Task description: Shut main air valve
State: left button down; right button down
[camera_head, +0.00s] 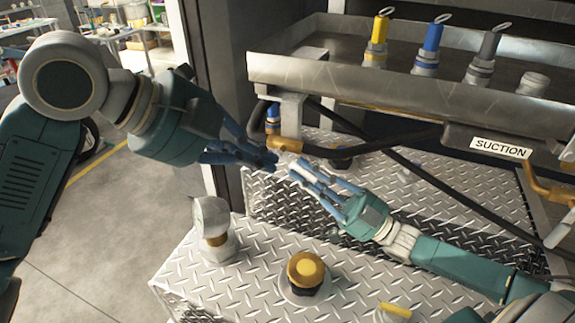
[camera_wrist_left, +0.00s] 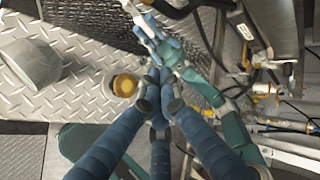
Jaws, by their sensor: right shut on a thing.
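A brass fitting (camera_head: 284,145) on a black hose sits under the left end of the metal tray; I cannot tell for sure that it is the main air valve. My right gripper (camera_head: 292,168) reaches in from the lower right, shut on a small part just below this fitting, mostly hidden by its fingers. The right gripper also shows at the top of the left wrist view (camera_wrist_left: 160,38). My left gripper (camera_head: 274,162) comes in from the left, its blue fingers drawn together, tips close beside the right fingertips. In the left wrist view its fingertips (camera_wrist_left: 159,76) meet with nothing visible between them.
A metal tray (camera_head: 400,88) holds yellow, blue and grey-topped fittings. A "SUCTION" label (camera_head: 501,148) is below it. Black hoses cross behind my right gripper.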

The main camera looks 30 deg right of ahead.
pick_arm(q)
send_near(314, 178)
jog(key=s+d+f, duration=0.1)
jog(key=s+d, duration=0.1)
jog(key=s, duration=0.1)
jog(key=w, duration=0.1)
jog(key=w+d+f, duration=0.1)
jog(key=w+f, duration=0.1)
jog(key=shift+w+d+f, duration=0.1)
jog(key=shift+d+f, duration=0.1)
jog(key=shift+d, duration=0.05)
